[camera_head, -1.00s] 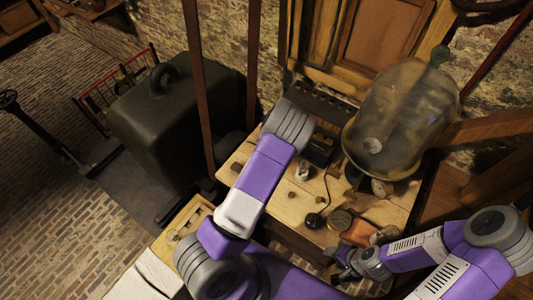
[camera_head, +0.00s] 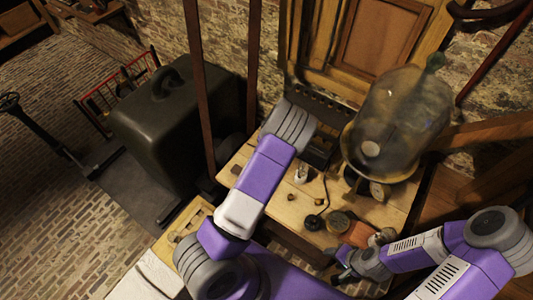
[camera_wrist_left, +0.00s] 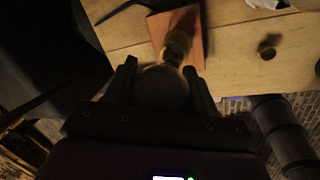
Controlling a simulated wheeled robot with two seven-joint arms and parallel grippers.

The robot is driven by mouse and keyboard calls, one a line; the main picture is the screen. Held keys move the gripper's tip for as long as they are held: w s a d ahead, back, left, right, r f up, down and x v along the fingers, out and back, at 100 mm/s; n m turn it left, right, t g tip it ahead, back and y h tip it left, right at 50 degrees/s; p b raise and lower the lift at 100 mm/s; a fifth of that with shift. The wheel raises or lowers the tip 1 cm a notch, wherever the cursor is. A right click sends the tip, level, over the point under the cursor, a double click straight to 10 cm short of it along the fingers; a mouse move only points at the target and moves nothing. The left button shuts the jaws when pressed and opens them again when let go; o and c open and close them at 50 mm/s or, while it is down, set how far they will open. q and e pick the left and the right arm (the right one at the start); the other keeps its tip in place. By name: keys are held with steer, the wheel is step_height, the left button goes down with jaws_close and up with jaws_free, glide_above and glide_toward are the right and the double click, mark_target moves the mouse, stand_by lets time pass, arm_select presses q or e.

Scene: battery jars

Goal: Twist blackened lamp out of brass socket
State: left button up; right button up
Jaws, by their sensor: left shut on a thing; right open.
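In the left wrist view, a dark rounded lamp (camera_wrist_left: 160,88) sits between the two fingers of my left gripper (camera_wrist_left: 160,90), which is shut on it. Just beyond the lamp, the brass socket (camera_wrist_left: 178,45) stands on a reddish-brown board (camera_wrist_left: 160,28) on the wooden table. The picture is dim, so I cannot tell whether lamp and socket still touch. My right gripper (camera_head: 343,265) is open at the table's front edge, close to a reddish block (camera_head: 358,234).
A large cloudy glass jar (camera_head: 400,115) stands at the table's back right. A round dark-topped pot (camera_head: 338,221), a corded black piece (camera_head: 313,222) and small knobs sit on the wooden table (camera_head: 290,225). A big dark weight (camera_head: 175,125) stands left of the table.

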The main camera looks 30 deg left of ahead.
arm_select(q)
steer(key=p+v, duration=0.1)
steer(key=v, duration=0.1)
steer(key=p+v, duration=0.1)
steer(key=shift+w+a+r+p, duration=0.1)
steer(key=shift+w+a+p, duration=0.1)
steer(key=shift+a+p, duration=0.1)
steer(key=shift+p+v, duration=0.45)
steer(key=shift+v, duration=0.5)
steer(key=shift+w+a, duration=0.1)
steer(key=shift+a, duration=0.05)
